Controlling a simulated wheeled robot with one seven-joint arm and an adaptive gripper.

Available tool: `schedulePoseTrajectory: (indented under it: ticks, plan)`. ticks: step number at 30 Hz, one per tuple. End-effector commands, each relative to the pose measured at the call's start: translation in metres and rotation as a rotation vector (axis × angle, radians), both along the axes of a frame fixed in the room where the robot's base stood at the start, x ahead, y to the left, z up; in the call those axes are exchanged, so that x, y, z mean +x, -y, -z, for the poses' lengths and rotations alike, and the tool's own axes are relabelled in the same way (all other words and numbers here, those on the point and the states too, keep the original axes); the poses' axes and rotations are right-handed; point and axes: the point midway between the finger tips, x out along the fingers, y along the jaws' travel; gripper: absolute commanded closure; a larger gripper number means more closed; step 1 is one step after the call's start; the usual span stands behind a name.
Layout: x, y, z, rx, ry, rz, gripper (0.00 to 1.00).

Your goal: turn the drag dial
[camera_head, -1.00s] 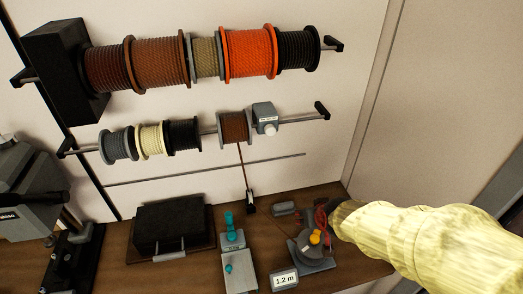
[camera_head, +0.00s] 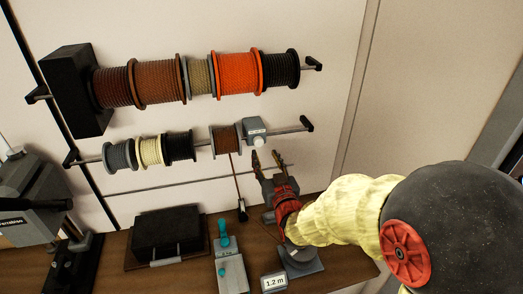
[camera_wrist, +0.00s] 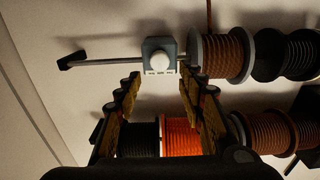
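The drag dial is a pale round knob on a grey box (camera_head: 254,127) on the lower rod, just right of a brown cord spool (camera_head: 226,140). In the wrist view the white knob (camera_wrist: 160,61) faces me, with small marks along the box's edge. My gripper (camera_head: 265,158) is open and empty, its two fingers pointing up just below the box. In the wrist view the fingers (camera_wrist: 159,84) are spread to either side of the knob's line, and the knob shows beyond the gap. I see no contact. The dial's setting is too small to read.
A thin brown cord (camera_head: 236,180) hangs from the spool to a small black clip, left of my gripper. Larger spools, one orange (camera_head: 237,73), fill the upper rod. On the bench are a teal-levered device (camera_head: 225,244) and a "1.2 m" display (camera_head: 274,283).

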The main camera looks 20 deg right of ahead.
Motion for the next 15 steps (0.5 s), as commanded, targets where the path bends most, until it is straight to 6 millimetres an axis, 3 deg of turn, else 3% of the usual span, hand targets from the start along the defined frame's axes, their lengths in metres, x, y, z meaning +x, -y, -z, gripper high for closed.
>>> schedulePoseTrajectory:
  ticks: [15]
  plan:
    - [0.063, 0.000, -0.001, 0.000, -0.003, 0.000, 0.61]
